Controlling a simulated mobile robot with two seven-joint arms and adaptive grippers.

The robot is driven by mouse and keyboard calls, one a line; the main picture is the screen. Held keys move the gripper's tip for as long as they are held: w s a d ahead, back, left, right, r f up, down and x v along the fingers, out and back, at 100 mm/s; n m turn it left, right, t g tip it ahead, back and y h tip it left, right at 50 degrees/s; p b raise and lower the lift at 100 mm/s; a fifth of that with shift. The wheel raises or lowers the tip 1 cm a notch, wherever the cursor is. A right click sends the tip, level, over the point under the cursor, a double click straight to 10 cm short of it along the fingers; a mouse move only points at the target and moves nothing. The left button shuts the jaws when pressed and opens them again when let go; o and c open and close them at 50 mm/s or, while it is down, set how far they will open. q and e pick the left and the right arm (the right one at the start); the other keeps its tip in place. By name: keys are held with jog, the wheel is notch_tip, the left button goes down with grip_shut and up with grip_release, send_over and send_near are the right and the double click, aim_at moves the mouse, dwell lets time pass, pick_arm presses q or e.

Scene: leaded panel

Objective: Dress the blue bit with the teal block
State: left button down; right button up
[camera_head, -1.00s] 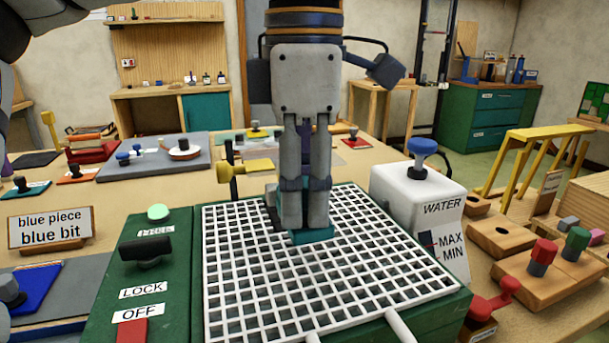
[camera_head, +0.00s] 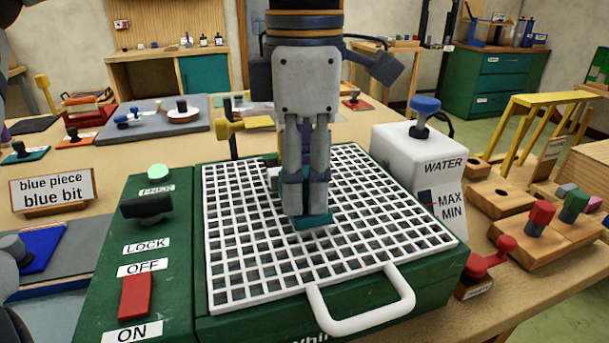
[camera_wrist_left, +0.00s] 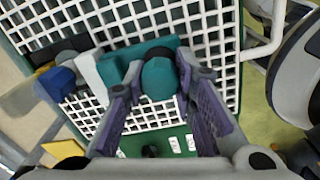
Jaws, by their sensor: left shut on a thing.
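My left gripper (camera_head: 305,185) points down over the white grid (camera_head: 245,270) of the green machine. It is shut on the teal block (camera_head: 313,221), which is low at the grid; I cannot tell whether it touches. The left wrist view shows the teal block (camera_wrist_left: 158,77) between the fingers. Beside it on the back side are a white piece (camera_wrist_left: 91,75) and a blue part (camera_wrist_left: 55,83) with a grey round part. I cannot tell whether the blue part is the blue bit. In the head view, the gripper hides most of this area.
A white water box (camera_head: 413,165) with a blue knob stands at the machine's right. A white handle (camera_head: 365,318) loops out in front. Left are a black lock knob (camera_head: 147,207), a red switch (camera_head: 135,296) and the "blue piece, blue bit" sign (camera_head: 52,190).

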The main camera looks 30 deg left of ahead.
pick_arm(q)
jog(key=shift+f, duration=0.3)
jog(key=shift+w+a, duration=0.5)
dwell(1.2)
jog(key=shift+w+d, duration=0.1)
jog(key=shift+d, duration=0.05)
jog(key=shift+w+d, duration=0.3)
jog(key=shift+w, duration=0.1)
jog(key=shift+w+d, duration=0.2)
jog(key=shift+w, duration=0.05)
dwell(0.4)
jog(key=shift+w+d, duration=0.25)
jog(key=shift+w, duration=0.05)
jog(key=shift+s+a, duration=0.1)
dwell(0.3)
jog(key=shift+s+a, duration=0.3)
jog(key=shift+s, duration=0.15)
jog(key=shift+s+a, duration=0.3)
jog(key=shift+a, duration=0.05)
